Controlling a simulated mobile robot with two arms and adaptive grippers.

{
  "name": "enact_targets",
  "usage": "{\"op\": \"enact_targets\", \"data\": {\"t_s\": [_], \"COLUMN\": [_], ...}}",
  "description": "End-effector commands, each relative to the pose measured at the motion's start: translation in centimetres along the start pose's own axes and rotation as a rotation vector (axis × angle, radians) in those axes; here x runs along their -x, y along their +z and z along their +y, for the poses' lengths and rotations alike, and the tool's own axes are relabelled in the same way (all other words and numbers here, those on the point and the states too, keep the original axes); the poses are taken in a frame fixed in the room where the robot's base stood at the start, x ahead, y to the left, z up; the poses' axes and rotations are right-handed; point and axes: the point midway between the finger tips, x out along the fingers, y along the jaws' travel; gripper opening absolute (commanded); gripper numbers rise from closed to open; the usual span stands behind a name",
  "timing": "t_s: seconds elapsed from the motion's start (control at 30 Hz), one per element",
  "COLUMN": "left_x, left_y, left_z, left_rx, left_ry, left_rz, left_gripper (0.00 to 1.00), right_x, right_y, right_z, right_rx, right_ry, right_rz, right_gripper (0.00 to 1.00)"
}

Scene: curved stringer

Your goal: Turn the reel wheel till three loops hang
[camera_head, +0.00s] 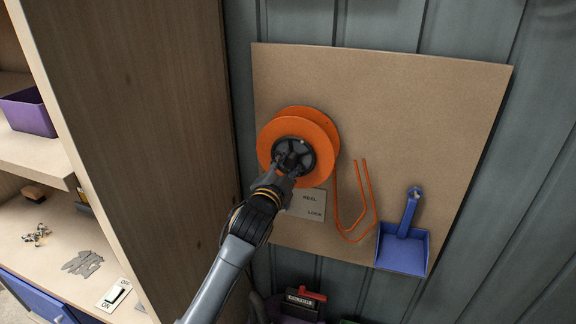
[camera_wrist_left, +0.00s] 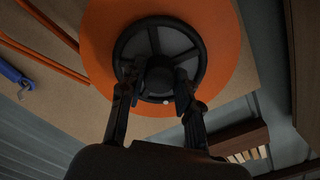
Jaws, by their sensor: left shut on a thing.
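An orange reel (camera_head: 325,134) is mounted on a tan board (camera_head: 420,100). Its black spoked wheel (camera_head: 301,141) faces me; in the left wrist view the wheel (camera_wrist_left: 160,38) fills the upper middle. My left gripper (camera_head: 289,164) is at the wheel's centre, and in the wrist view its fingers (camera_wrist_left: 155,82) are shut on the black hub. Orange cord (camera_head: 371,190) hangs from the reel's right side, bends near the bottom and rises again at the right. Its strands lie close together, so I cannot tell the loops apart surely. My right gripper is not in view.
A label plate (camera_head: 308,205) reading REEL and LOCK is below the reel. A blue dustpan (camera_head: 404,250) hangs right of the cord. A wooden cabinet side (camera_head: 150,130) stands close on the left, with shelves holding a purple bin (camera_head: 28,112) and an ON switch (camera_head: 115,295).

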Motion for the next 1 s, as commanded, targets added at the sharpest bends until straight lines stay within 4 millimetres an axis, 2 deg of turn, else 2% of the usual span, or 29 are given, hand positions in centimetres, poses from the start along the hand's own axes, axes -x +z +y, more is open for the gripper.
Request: {"op": "enact_targets", "data": {"t_s": [0.47,0.5,0.6,0.87,1.0], "left_x": [0.01,0.01,0.01,0.02,0.63], "left_y": [0.10,0.10,0.09,0.04,0.09], "left_z": [0.11,0.11,0.10,0.04,0.06], "left_rx": [0.014,0.013,0.013,0.012,0.012], "left_ry": [0.002,0.002,0.002,0.001,0.000], "left_rz": [-0.002,-0.002,-0.002,-0.001,0.000], "left_gripper": [0.01,0.39,0.56,0.56,0.56], "right_x": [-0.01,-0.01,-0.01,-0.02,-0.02], "right_y": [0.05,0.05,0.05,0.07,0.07], "right_z": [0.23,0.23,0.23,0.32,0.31], "right_rx": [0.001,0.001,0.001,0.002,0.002], "right_ry": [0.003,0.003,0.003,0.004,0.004], "right_rz": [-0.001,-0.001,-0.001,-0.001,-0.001], "right_gripper": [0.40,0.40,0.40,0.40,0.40]}}
